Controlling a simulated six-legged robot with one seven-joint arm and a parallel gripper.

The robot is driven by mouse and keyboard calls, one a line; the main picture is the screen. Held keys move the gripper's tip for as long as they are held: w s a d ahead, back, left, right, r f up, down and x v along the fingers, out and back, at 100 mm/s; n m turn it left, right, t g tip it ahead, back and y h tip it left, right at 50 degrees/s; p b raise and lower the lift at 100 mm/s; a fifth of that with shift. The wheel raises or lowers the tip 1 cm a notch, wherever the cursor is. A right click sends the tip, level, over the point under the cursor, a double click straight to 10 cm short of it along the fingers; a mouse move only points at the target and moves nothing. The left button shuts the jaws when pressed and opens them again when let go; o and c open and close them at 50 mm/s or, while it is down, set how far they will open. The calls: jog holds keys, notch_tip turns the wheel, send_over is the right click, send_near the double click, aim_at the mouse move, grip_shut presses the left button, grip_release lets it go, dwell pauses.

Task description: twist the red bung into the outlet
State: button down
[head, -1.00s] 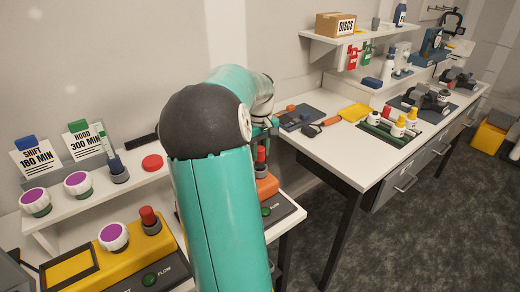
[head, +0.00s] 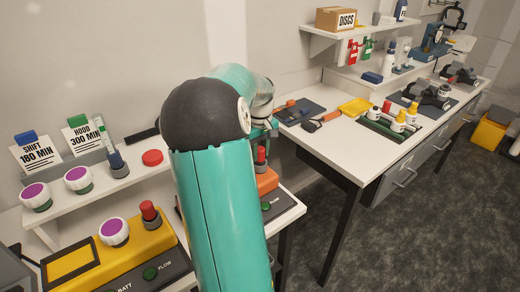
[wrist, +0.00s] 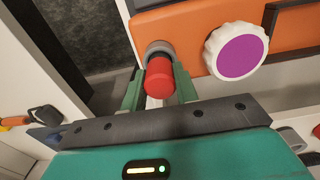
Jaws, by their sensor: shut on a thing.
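In the wrist view the red bung (wrist: 159,82) sits between the two green fingers of my gripper (wrist: 160,88), which is shut on it. The bung's far end meets a grey round outlet (wrist: 158,48) at the edge of the orange unit (wrist: 190,30). How deep the bung sits cannot be told. In the head view a red piece, seemingly the same bung (head: 261,154), stands on the orange unit (head: 267,181) just right of my arm. My arm hides the rest of that unit and most of my gripper there.
A white knob with a purple face (wrist: 237,50) is close right of the bung. A yellow unit (head: 136,255) with its own red-topped post (head: 148,211) stands at lower left. A white shelf (head: 105,186) holds knobs and signs. The long bench (head: 330,150) stands to the right.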

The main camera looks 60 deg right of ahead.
jog(key=shift+f, duration=0.4)
jog(key=m, duration=0.9)
jog(key=c, duration=1)
grip_release()
